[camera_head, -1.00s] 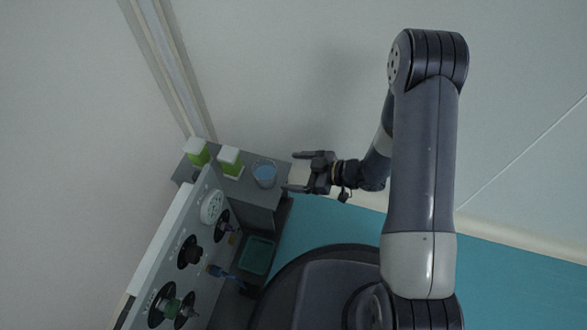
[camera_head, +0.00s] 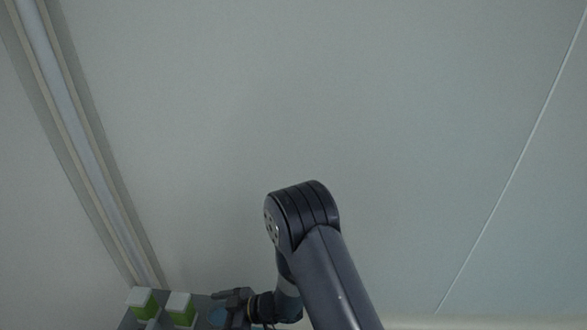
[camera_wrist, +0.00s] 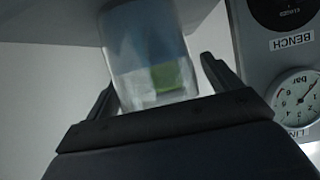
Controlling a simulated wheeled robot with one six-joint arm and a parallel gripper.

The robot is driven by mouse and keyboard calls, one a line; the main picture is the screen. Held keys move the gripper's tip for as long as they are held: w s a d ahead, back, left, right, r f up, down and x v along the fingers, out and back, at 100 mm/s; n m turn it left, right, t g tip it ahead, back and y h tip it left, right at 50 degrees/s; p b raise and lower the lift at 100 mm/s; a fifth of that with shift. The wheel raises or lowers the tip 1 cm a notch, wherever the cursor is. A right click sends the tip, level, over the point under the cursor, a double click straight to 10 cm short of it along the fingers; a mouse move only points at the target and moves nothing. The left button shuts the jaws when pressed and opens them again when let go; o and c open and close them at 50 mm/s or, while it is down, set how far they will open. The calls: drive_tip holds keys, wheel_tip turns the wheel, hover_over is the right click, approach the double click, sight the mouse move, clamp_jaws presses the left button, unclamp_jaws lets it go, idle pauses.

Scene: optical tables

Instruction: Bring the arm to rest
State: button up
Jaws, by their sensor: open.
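My gripper (camera_head: 220,308) is at the lower edge of the head view, beside a small grey shelf. Its two fingers are spread open in the wrist view (camera_wrist: 160,75). A clear beaker (camera_wrist: 150,60) with a bluish tint shows between and beyond the fingers there, with a green patch seen through it. No finger visibly closes on it, and I cannot tell the exact gap. In the head view the beaker (camera_head: 217,317) is mostly hidden at the gripper's tip. My arm rises to a bent elbow at the lower middle.
Two white-topped green boxes (camera_head: 142,301) (camera_head: 181,308) stand on the shelf left of the gripper. A panel with a pressure gauge (camera_wrist: 296,95) and a BENCH label is at the right of the wrist view. Bare wall fills the space above my arm.

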drive_tip(key=shift+r+p, duration=0.45)
drive_tip(key=shift+r, duration=1.4)
